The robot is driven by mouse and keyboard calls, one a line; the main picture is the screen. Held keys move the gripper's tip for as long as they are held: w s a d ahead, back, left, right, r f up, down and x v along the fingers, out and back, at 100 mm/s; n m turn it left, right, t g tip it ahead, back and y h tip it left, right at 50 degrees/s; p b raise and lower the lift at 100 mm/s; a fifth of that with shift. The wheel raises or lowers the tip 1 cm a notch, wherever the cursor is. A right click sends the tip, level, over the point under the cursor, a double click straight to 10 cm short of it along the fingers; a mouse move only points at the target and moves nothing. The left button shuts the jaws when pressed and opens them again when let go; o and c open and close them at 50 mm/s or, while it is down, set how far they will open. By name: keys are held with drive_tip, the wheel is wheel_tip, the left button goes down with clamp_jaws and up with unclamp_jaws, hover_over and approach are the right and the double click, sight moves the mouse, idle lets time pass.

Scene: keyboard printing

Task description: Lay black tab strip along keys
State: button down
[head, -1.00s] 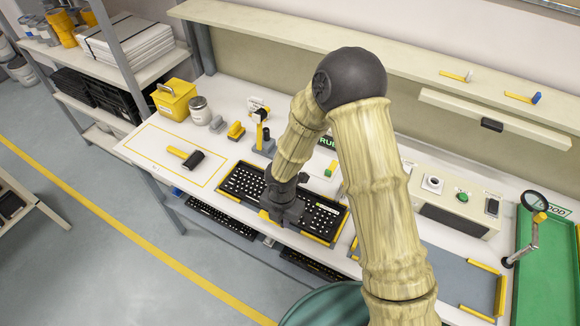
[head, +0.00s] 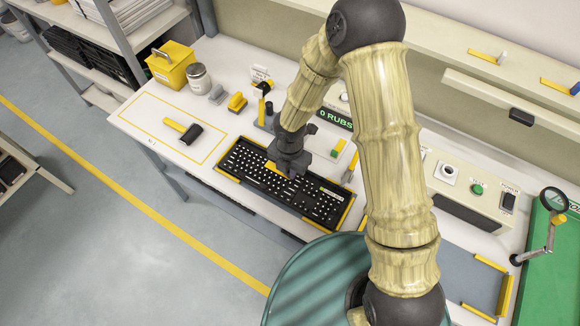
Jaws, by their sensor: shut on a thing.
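A black keyboard (head: 318,207) with white-marked keys lies in a yellow-edged holder on the white bench. A pale strip-like patch (head: 331,194) shows on its right part. My gripper (head: 283,172) is over the middle of the keyboard, pointing down. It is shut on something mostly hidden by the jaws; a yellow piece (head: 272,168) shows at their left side. I cannot pick out a black tab strip against the dark gripper and keys, nor tell whether the held thing touches the keys.
A black-headed yellow tool (head: 185,131) lies in a yellow-outlined area at left. A yellow box (head: 169,68), a jar (head: 199,77) and small blocks stand behind. A sign reading RUBS (head: 336,118) and a control box (head: 470,185) are at the back. A green tray (head: 555,270) is at right.

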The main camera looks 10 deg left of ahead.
sight(290, 188)
drive_tip(key=shift+f, duration=0.1)
drive_tip(key=shift+f+b, duration=3.15)
drive_tip(key=shift+f, duration=0.4)
drive_tip(key=shift+f+b, duration=0.3)
drive_tip(key=shift+f, duration=0.1)
drive_tip(key=c, duration=1.4)
unclamp_jaws()
drive_tip(key=shift+c, duration=0.2)
drive_tip(key=shift+r, duration=0.1)
drive_tip(key=shift+r+p, duration=3.35)
drive_tip(key=shift+r, duration=0.15)
drive_tip(key=shift+d, duration=0.1)
